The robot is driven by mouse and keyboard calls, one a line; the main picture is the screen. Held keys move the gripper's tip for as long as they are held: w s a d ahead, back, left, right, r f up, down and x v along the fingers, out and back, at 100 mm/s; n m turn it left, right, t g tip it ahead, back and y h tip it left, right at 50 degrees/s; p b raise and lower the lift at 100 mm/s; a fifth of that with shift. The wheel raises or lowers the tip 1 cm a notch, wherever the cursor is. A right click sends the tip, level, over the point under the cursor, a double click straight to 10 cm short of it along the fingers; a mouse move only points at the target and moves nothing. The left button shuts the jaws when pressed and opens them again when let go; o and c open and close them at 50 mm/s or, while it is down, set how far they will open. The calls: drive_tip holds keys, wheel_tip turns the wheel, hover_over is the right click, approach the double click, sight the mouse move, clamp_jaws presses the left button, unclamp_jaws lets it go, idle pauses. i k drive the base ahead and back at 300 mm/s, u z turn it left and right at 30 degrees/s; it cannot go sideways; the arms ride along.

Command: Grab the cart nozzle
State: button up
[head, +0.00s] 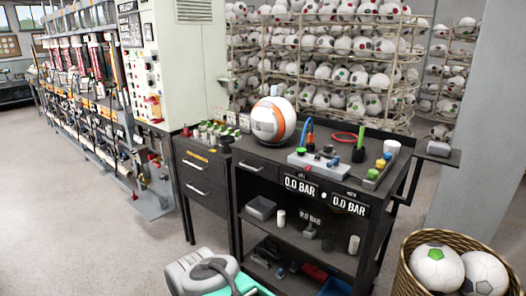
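The black cart (262,151) stands in the middle of the head view, with a white and orange ball (273,121) on its top. A grey block (318,163) with small coloured fittings lies on the cart top. A thin blue curved piece (308,131) rises behind the block, and a green upright piece (359,147) stands to the right. Either could be the cart nozzle; I cannot tell which. A red ring (344,136), perhaps a hose, lies behind them.
A wicker basket (402,281) with balls stands at lower right. A drawer cabinet (203,181) adjoins the cart's left. Ball racks (262,52) fill the back, and a pillar (480,120) stands right. The floor (75,220) at left is clear.

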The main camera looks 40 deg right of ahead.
sight(310, 145)
drive_tip(key=u, duration=0.3)
drive_tip(key=i, duration=1.8)
drive_tip(key=z, duration=1.4)
drive_tip(key=i, duration=0.75)
drive_tip(key=z, duration=0.8)
